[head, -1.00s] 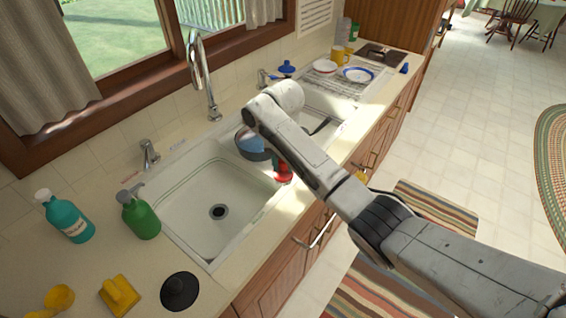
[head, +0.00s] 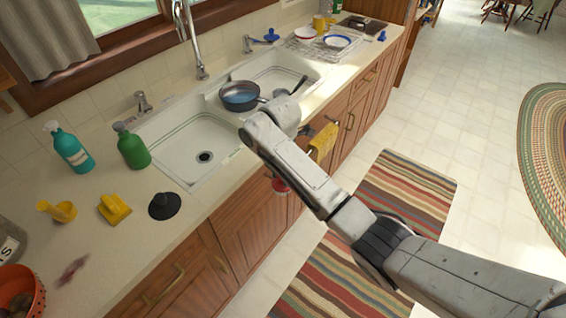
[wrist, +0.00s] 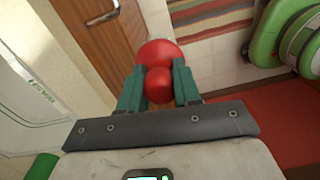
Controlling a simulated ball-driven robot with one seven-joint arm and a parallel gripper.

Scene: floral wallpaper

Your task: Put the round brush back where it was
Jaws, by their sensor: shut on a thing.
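My gripper (wrist: 159,82) is shut on a red, rounded thing, which I take to be the round brush (wrist: 162,53). Its round red knob sits between the two green fingers, with a wider red part beyond. In the head view a bit of the red brush (head: 280,186) shows below my arm, seen against the cabinet fronts in front of the counter edge. The arm hides my gripper there. Bristles cannot be made out.
The counter (head: 110,258) holds a teal bottle (head: 73,150), a green bottle (head: 132,148), a yellow scrubber (head: 114,209), a yellow scoop-like thing (head: 57,211), a black knobbed disc (head: 165,206) and a dark red stain (head: 72,270). A pan (head: 239,96) sits at the double sink (head: 185,150).

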